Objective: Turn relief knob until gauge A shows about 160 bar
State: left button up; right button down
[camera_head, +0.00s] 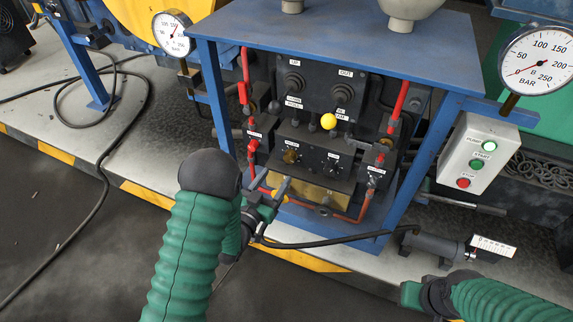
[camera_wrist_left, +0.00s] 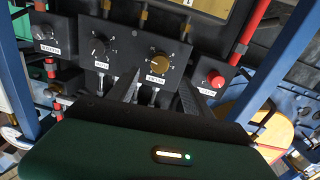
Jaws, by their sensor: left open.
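The brass knob (camera_head: 290,156), seemingly the relief knob, sits on a black panel under the blue table; its label is too blurred to read surely. In the left wrist view the brass knob (camera_wrist_left: 160,63) lies just beyond and between my fingertips. My left gripper (camera_head: 271,190) is open, in front of and below the knob, apparently not touching it; its fingers (camera_wrist_left: 160,80) are spread and empty. Gauge A (camera_head: 172,33) stands at the upper left; its needle seems to point up and right, too small to read exactly. My right gripper (camera_head: 425,295) is at the lower right, its jaws unclear.
A black knob (camera_head: 332,163) is beside the brass one, with a red knob (camera_head: 253,145) to its left. A yellow ball (camera_head: 328,121) sticks out above. Gauge B (camera_head: 538,62) and a button box (camera_head: 480,160) are right. Blue table legs (camera_head: 408,190) frame the panel.

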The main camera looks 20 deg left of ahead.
aim_at(288, 160)
pick_arm(q)
jog(key=w, duration=0.2)
jog(key=w+d+b, duration=0.1)
jog(key=w, duration=0.2)
jog(key=w+b, duration=0.1)
jog(key=w, duration=0.1)
jog(key=shift+w+d+f, duration=0.1)
jog(key=shift+w+d, duration=0.05)
jog(key=shift+w, duration=0.45)
grip_shut()
jog(key=shift+r+n+p, duration=0.25)
jog(key=shift+n+p, duration=0.05)
jog(key=shift+n, duration=0.5)
jog(key=shift+f, duration=0.2)
grip_release()
